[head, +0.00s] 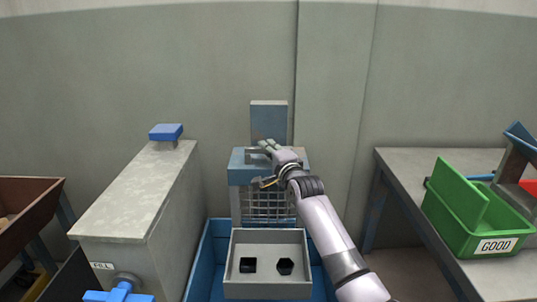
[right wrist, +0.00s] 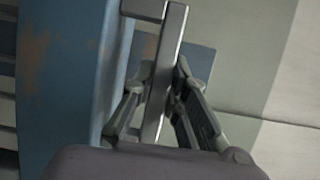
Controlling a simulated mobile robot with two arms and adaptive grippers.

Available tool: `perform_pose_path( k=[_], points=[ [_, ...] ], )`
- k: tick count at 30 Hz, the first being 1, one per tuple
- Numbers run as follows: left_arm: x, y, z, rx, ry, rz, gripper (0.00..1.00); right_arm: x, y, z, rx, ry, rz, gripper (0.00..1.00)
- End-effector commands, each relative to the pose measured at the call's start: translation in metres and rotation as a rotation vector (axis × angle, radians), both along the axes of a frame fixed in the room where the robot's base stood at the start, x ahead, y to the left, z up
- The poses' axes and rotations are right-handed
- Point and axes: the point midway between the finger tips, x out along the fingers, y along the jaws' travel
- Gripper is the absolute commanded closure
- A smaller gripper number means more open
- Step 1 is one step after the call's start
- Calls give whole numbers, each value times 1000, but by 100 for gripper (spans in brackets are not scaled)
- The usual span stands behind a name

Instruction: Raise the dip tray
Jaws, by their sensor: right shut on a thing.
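In the head view a grey mesh panel (head: 268,207) stands below a blue housing (head: 243,177) with a blue upright post (head: 268,120) behind. In front of it a shallow light grey tray (head: 232,262) holds two black pieces, one squarish (head: 248,265) and one many-sided (head: 285,267). I cannot tell which part is the dip tray. My right gripper (head: 268,150) is at the top of the blue housing. In the right wrist view its fingers (right wrist: 158,98) are shut on a grey metal bar handle (right wrist: 166,70) beside blue metal. My left gripper is not in view.
A blue bin (head: 207,260) surrounds the grey tray. Left stand a grey tank (head: 140,195) marked FILL, with a blue knob (head: 166,131) on top and a blue valve (head: 118,292). Right, a green bin (head: 465,210) marked GOOD sits on a grey table (head: 415,163).

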Motion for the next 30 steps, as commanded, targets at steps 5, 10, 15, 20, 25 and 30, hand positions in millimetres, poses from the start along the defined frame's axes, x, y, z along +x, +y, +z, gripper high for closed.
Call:
perform_pose_path(
  k=[5, 10, 15, 20, 25, 30],
  points=[
    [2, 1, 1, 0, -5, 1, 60, 0, 0, 11, 4, -19, 0, 100],
    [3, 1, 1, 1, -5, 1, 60, 0, 0, 10, 6, -19, 0, 76],
    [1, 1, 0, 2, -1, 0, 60, 0, 0, 8, 5, -14, 0, 65],
    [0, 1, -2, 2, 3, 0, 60, 0, 0, 6, 3, -10, 0, 65],
    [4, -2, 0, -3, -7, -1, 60, -1, 0, 4, 2, -8, 0, 65],
    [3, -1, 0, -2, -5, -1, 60, -10, -3, 3, 4, -7, 1, 65]
  ],
)
